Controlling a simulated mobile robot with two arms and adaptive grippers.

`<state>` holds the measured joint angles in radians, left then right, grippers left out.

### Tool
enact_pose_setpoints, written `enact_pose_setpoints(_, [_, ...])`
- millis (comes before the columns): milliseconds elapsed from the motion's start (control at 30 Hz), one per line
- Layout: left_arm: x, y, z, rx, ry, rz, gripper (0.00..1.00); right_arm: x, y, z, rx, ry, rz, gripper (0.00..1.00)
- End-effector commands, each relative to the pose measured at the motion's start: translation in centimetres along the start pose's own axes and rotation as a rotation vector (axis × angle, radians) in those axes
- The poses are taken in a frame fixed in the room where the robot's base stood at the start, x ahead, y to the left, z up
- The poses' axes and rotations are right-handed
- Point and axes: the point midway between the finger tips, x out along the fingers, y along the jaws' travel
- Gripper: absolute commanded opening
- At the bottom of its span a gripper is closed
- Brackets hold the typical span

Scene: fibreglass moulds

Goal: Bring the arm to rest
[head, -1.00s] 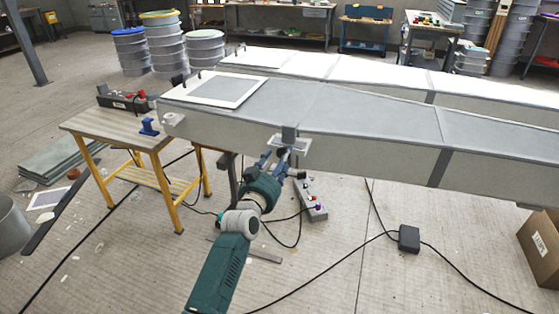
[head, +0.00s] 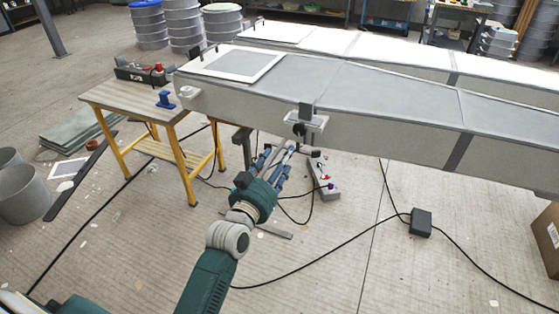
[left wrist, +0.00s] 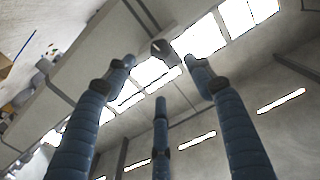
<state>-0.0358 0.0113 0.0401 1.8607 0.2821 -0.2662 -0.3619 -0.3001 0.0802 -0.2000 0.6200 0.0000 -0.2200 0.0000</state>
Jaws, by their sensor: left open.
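My left gripper (head: 277,153) reaches up from the bottom of the head view. Its blue fingers are spread apart with nothing between them. They are just below and left of a clamp (head: 306,121) on the near edge of the long grey mould (head: 380,132), with a small gap between. In the left wrist view the three fingers of my left gripper (left wrist: 160,80) stand apart. A grey knob-like part (left wrist: 163,48) shows beyond their tips, and the mould's side runs across the upper left. My right gripper is in neither view.
A yellow-legged workbench (head: 130,95) stands left of my arm, with a blue tool (head: 165,99) on it. A power strip (head: 322,178) and a black box (head: 421,222) with cables lie on the floor. A cardboard box (head: 546,238) is at the right.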

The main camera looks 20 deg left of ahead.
Motion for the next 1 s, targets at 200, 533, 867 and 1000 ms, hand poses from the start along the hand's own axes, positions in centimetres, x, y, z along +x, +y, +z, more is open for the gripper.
enact_pose_setpoints(200, [0.0, 0.0, 0.0, 0.000, 0.000, 0.000, 0.54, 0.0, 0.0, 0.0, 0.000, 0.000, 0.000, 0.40])
enact_pose_setpoints(533, [-0.1, 0.6, 2.9, -0.003, -0.050, 0.010, 0.54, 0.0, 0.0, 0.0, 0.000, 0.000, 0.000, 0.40])
enact_pose_setpoints(867, [-5.5, 5.0, 24.6, -0.020, -0.435, 0.079, 0.54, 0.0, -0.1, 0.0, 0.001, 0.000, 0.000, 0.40])
enact_pose_setpoints(1000, [-10.9, 6.7, 33.8, -0.020, -0.611, 0.107, 0.54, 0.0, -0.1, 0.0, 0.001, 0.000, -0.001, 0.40])
